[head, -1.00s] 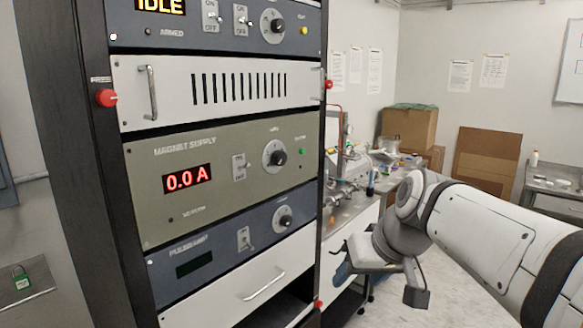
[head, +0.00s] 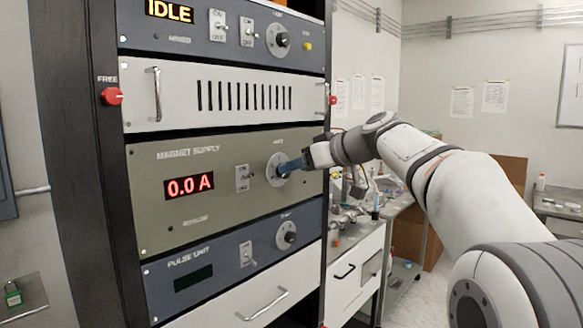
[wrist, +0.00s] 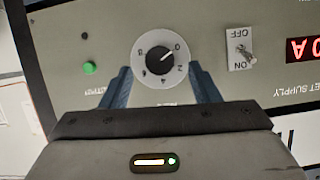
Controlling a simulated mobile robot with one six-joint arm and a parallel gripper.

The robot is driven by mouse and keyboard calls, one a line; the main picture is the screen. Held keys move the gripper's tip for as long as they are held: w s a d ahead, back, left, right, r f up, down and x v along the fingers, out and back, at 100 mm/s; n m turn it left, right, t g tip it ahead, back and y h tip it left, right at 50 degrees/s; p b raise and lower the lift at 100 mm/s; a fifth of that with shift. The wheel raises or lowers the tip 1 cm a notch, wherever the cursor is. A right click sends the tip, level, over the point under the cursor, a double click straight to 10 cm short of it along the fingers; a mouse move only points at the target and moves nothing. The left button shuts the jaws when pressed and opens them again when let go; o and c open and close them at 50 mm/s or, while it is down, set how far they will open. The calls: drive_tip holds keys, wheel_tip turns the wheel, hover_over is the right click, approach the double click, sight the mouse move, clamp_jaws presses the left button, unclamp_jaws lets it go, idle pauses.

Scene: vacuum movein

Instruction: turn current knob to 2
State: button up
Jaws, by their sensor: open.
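The current knob is a black knob on a white round dial (head: 273,170) on the olive magnet supply panel. In the wrist view the black knob (wrist: 160,60) shows upside down, its pointer toward the 0 at upper right. My gripper (head: 287,168) is in front of the dial in the head view and hides part of it. In the wrist view the blue fingers of my gripper (wrist: 161,80) are apart, one on each side below the knob. I cannot tell whether they touch the panel. The red display (head: 189,186) reads 0.0 A.
A toggle switch (wrist: 239,50) and a green button (wrist: 89,68) flank the dial. The pulse unit panel (head: 190,270) with its own knob lies below, a white vented panel (head: 220,95) above. A bench with equipment (head: 365,225) stands right of the rack.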

drive_tip(key=x, duration=0.2)
drive_tip(key=shift+w+a+f, duration=0.15)
drive_tip(key=shift+w+a, duration=0.05)
drive_tip(key=shift+a, duration=0.1)
drive_tip(key=shift+c, duration=0.5)
drive_tip(key=c, duration=0.9)
